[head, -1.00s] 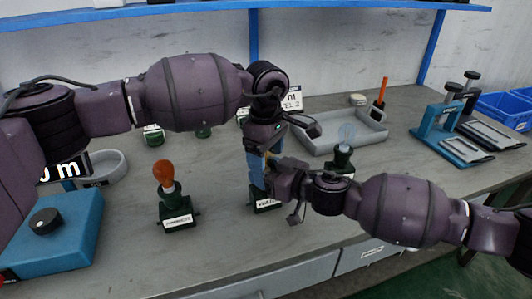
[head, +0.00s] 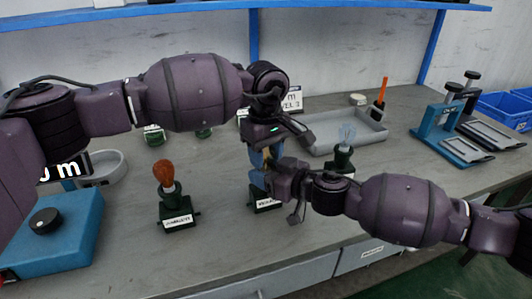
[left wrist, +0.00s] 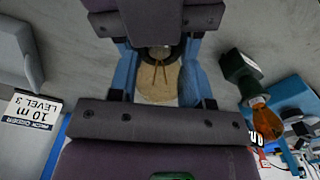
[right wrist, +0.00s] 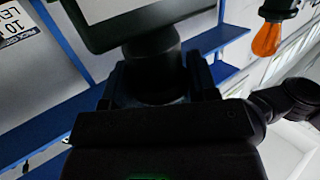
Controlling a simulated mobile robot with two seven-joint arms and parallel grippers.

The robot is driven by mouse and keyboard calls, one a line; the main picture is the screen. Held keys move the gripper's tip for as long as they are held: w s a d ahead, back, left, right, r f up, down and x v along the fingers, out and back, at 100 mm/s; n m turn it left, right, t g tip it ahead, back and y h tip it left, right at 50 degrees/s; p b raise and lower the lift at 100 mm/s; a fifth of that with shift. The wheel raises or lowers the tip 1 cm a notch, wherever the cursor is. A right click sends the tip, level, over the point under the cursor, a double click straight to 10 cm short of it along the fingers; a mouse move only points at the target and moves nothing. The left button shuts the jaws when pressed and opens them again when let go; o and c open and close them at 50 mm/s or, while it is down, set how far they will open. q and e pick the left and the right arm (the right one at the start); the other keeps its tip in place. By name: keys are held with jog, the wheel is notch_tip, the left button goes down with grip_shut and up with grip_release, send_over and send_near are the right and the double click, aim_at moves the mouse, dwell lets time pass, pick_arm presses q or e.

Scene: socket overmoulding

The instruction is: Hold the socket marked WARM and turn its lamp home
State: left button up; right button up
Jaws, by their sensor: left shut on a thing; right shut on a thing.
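The socket with a white label (head: 268,204) stands on the bench at the middle, its lettering too small to read surely. My right gripper (head: 270,184) is shut on this dark socket, which also shows between its fingers in the right wrist view (right wrist: 152,65). A pale yellowish lamp (left wrist: 158,88) sits between the blue fingers of my left gripper (left wrist: 158,72). In the head view my left gripper (head: 258,164) points down onto it from above, directly over the socket. The lamp's base and the seam with the socket are hidden.
Behind are a grey tray (head: 350,141) and small sockets (head: 154,136). A blue box with a black knob (head: 60,245) is at left, clamp stands (head: 440,140) far right.

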dwell(0.3)
pick_arm(q)
jog(key=o, duration=0.9)
jog(key=shift+o, duration=0.2)
notch_tip(320, 180, up, 12)
pick_arm(e)
jog(key=o, duration=1.1)
jog(key=shift+c, duration=0.2)
jog(key=shift+d, duration=0.1)
